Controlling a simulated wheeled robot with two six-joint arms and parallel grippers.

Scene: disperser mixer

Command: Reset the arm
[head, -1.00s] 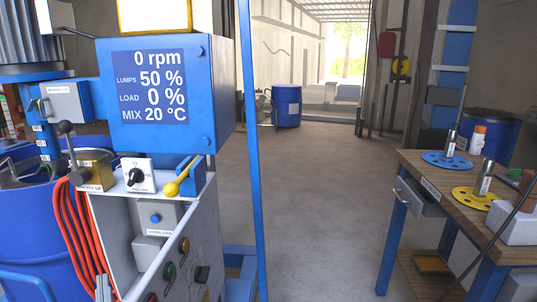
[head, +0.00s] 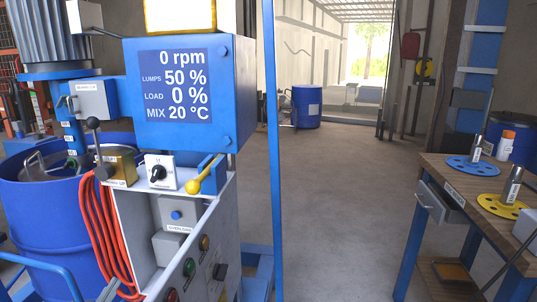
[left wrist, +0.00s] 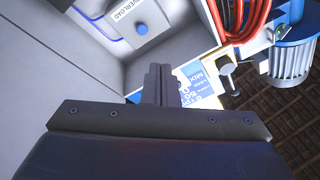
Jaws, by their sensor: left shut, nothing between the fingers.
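My left gripper (head: 108,290) just shows at the bottom left of the head view, in front of the control stand with the red cables (head: 103,235). In the left wrist view its two fingers (left wrist: 158,85) are together with nothing between them. The control cabinet with the overload box (left wrist: 138,18) lies beyond them. I cannot tell the exact gap to the cabinet. My right gripper is in neither view.
The blue display box (head: 185,95) reads 0 rpm. A blue drum (head: 45,215) stands at left. A wooden table (head: 470,185) with blue and yellow discs stands at right. The floor (head: 340,190) between is clear. A blue drum (head: 306,105) stands further back.

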